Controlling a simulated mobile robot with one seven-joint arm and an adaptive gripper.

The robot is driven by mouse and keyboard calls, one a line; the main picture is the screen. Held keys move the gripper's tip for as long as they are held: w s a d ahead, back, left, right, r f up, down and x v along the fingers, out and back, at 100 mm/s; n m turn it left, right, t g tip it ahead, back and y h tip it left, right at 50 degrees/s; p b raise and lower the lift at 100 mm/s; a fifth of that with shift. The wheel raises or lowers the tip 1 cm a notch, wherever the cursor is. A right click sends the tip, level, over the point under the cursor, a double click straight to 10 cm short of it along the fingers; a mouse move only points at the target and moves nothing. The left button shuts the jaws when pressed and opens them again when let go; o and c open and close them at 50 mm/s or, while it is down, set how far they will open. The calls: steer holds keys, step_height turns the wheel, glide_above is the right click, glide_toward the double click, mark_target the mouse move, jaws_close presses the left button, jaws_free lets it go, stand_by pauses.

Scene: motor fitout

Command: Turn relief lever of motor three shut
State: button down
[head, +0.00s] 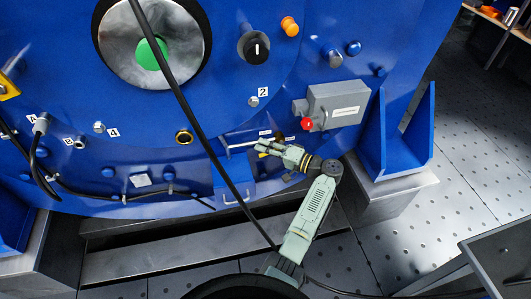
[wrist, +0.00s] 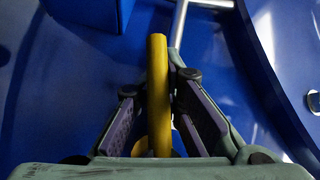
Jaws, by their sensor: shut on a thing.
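A yellow lever (wrist: 157,75), which looks like the relief lever, stands between the two fingers of my gripper (wrist: 160,92) in the wrist view. My gripper is shut on it, and the lever runs lengthwise between the finger pads toward the palm. In the head view my gripper (head: 264,147) is at the lower front of the blue motor (head: 230,90), beneath two small white labels. There the lever is mostly hidden by the gripper, and its exact angle cannot be told.
A grey box (head: 337,103) with a red knob (head: 307,124) is right of and above my gripper. A silver rod (wrist: 179,25) passes close beyond the fingers. A black cable (head: 190,110) hangs across the motor left of the gripper. A blue bracket (head: 397,140) stands at right.

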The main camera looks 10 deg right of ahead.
steer(key=shift+s+d+r+m+t+y+b, duration=0.1)
steer(key=shift+r+m+t+y+b, duration=0.35)
steer(key=shift+r+m+t+y, duration=0.35)
steer(key=shift+f, duration=0.15)
steer(key=c, duration=1.9)
jaws_free()
steer(key=shift+d, duration=0.1)
steer(key=shift+o, duration=1.2)
steer(key=v, duration=1.1)
steer(key=shift+s+d, duration=0.25)
steer(key=shift+s, duration=0.05)
